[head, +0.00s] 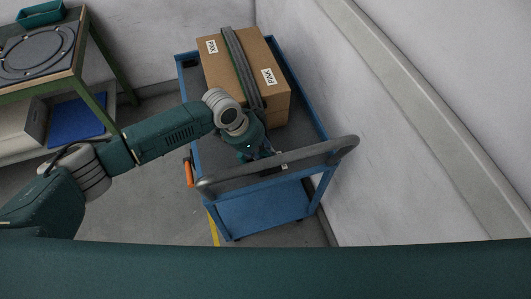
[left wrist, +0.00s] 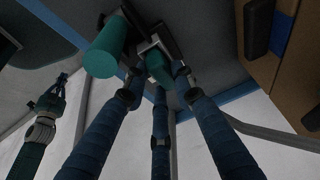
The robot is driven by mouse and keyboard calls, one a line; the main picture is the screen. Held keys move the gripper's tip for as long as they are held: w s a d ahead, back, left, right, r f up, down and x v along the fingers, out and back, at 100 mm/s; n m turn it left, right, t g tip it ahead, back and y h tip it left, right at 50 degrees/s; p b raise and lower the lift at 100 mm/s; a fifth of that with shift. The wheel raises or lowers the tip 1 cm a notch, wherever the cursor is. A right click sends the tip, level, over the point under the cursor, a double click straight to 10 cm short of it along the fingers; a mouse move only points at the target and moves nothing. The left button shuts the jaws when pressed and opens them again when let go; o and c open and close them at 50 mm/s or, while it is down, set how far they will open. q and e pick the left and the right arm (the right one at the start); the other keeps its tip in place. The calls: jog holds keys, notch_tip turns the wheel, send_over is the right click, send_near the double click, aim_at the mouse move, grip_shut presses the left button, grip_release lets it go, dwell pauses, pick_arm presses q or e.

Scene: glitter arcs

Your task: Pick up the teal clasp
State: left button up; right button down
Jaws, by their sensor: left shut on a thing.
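The teal clasp (left wrist: 159,66) sits between the fingertips in the left wrist view, beside a pale metal piece. My left gripper (left wrist: 158,82) has blue-grey fingers closed around it over the cart tray. In the head view my left gripper (head: 262,155) is low over the near end of the cart, behind the grey handle bar. The clasp itself cannot be made out there. A teal arm in the left wrist view, apparently mine, ends in a small gripper (left wrist: 60,84). Its jaws are too small to read.
The blue cart (head: 262,208) has a grey handle bar (head: 330,150) close to my gripper. A strapped cardboard box (head: 282,104) stands on it. A teal cylinder (left wrist: 106,50) is beside the clasp. A wall borders the right, a green-framed bench (head: 109,52) the left.

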pick_arm(q)
jog(key=shift+w+r, duration=0.1)
jog(key=shift+r, duration=0.25)
notch_tip(320, 180, up, 18)
jog(key=b, duration=0.2)
notch_tip(320, 180, up, 5)
jog(key=p, duration=0.5)
send_over(265, 154)
jog(key=shift+r, duration=0.15)
